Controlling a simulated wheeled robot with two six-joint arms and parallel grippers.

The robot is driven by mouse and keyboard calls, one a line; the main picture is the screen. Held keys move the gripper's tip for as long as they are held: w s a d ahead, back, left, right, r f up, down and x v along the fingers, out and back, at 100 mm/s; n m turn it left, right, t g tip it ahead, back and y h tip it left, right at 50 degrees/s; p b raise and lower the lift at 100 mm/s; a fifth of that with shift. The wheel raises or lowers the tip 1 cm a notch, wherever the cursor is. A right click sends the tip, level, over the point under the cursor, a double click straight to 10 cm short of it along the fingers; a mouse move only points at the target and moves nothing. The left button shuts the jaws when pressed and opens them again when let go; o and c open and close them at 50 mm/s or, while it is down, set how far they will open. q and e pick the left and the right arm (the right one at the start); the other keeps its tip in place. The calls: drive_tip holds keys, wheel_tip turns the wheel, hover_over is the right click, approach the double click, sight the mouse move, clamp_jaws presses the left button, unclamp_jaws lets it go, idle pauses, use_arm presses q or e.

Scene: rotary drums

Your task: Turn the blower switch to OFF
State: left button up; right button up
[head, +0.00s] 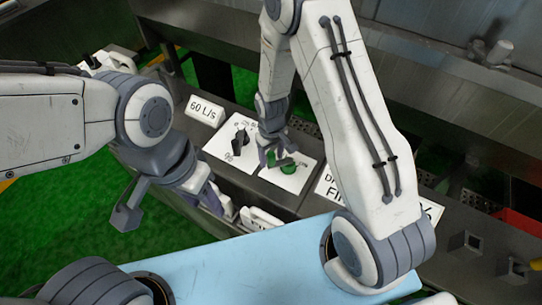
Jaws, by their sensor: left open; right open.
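Two white plates with rotary switches sit on the grey console. One plate (213,148) carries a black knob (239,140); the other plate (292,183) carries a green knob (288,168). Their small lettering is too small to read, so I cannot tell which is the blower switch or where it points. My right gripper (275,158) reaches down from above, open, with its fingers at the green knob; I cannot tell whether they touch it. They partly hide the knob. My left gripper (170,210) is open and empty, left of the console's front edge.
A "60 L/s" sign (205,110) stands left of the black knob. Another partly hidden sign (325,182) stands right of the green knob, behind my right arm. White handled parts (262,219) sit below the plates. Green floor (75,215) lies open at left.

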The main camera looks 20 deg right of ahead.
drive_tip(key=shift+f, duration=0.4)
clamp_jaws()
idle(1.2)
